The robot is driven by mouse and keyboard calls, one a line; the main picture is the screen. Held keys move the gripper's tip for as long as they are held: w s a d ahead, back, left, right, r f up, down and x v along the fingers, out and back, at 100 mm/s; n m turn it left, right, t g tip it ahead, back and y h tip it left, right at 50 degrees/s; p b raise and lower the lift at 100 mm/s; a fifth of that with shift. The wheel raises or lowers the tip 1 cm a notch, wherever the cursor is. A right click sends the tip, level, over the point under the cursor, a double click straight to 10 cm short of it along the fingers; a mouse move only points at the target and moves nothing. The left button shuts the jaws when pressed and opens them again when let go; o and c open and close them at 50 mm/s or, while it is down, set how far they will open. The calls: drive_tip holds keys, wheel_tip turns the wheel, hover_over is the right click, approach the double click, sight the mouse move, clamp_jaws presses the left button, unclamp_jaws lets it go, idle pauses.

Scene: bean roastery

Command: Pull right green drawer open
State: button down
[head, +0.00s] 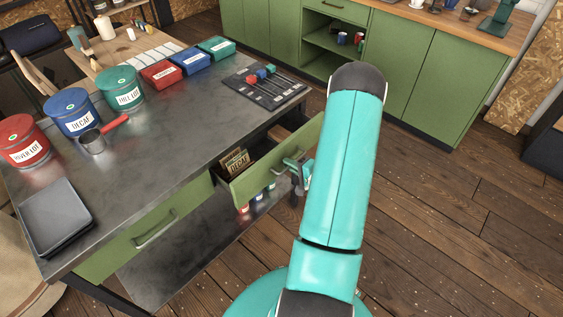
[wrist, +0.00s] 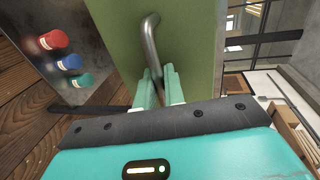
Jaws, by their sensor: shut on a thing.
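The right green drawer (head: 270,163) is pulled out from under the metal worktop, and its inside shows in the head view. It holds a packet marked DECAF (head: 237,163). My gripper (head: 297,164) is at the drawer front, partly hidden behind my arm in the head view. In the wrist view my gripper's fingers (wrist: 159,88) are shut on the metal bar handle (wrist: 150,40) of the green drawer front (wrist: 118,38). The left green drawer (head: 125,250) is closed, with its own bar handle (head: 155,229).
The worktop (head: 165,150) carries red, blue and green tins, small boxes, a scoop (head: 93,140), a dark tray (head: 55,215) and a slider panel (head: 264,87). Small coloured containers stand on the shelf below. Wooden floor (head: 450,220) to the right is clear. Green cabinets (head: 410,70) stand behind.

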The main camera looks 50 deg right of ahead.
drive_tip(key=f+v, duration=0.3)
drive_tip(key=v, duration=1.2)
drive_tip(key=shift+s+d, duration=0.15)
drive_tip(key=shift+s, duration=0.55)
drive_tip(key=c, duration=1.6)
unclamp_jaws()
drive_tip(key=shift+c, duration=0.2)
drive_tip(key=shift+s, duration=0.1)
drive_tip(key=v, duration=1.3)
drive_tip(key=shift+s, duration=0.3)
drive_tip(key=shift+w+r, duration=0.1)
